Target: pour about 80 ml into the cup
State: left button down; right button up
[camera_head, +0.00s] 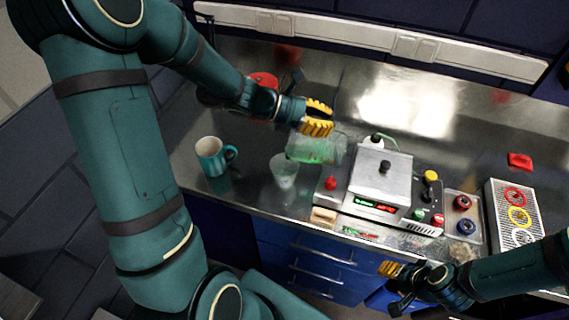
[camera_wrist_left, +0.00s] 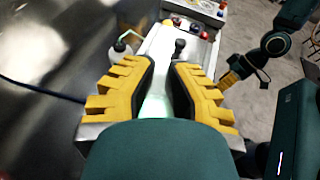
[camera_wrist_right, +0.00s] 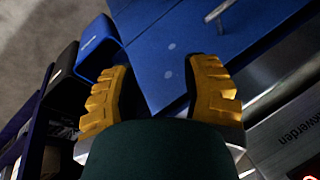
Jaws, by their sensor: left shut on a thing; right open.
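My left gripper (camera_head: 317,118) is shut on a clear vessel (camera_head: 322,150) with green liquid in it. The vessel is tilted well over, lying nearly sideways, with its left end close above a small clear cup (camera_head: 284,172) on the steel bench. I cannot make out a stream or how much the cup holds. A teal mug (camera_head: 211,160) stands upright to the left of the clear cup. In the left wrist view the vessel (camera_wrist_left: 157,98) shows pale between the yellow fingers. My right gripper (camera_head: 390,271) is open and empty at the bench's front; it also shows in the right wrist view (camera_wrist_right: 160,92).
A metal-topped device (camera_head: 384,170) with lit displays stands right of the cup. A tray with red and blue knobs (camera_head: 463,215) and a perforated panel with coloured rings (camera_head: 516,215) are further right. A red object (camera_head: 520,161) lies behind.

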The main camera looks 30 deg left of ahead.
pick_arm(q)
jog(key=shift+d, duration=0.15)
jog(key=shift+a+h+b, duration=0.2)
jog(key=shift+h+b, duration=0.1)
jog(key=shift+b, duration=0.4)
dwell(1.9)
jog(key=shift+s+a+r+t+h, duration=0.1)
jog(key=shift+s+a+t+h, duration=0.2)
jog(key=shift+t, duration=0.1)
dwell(0.9)
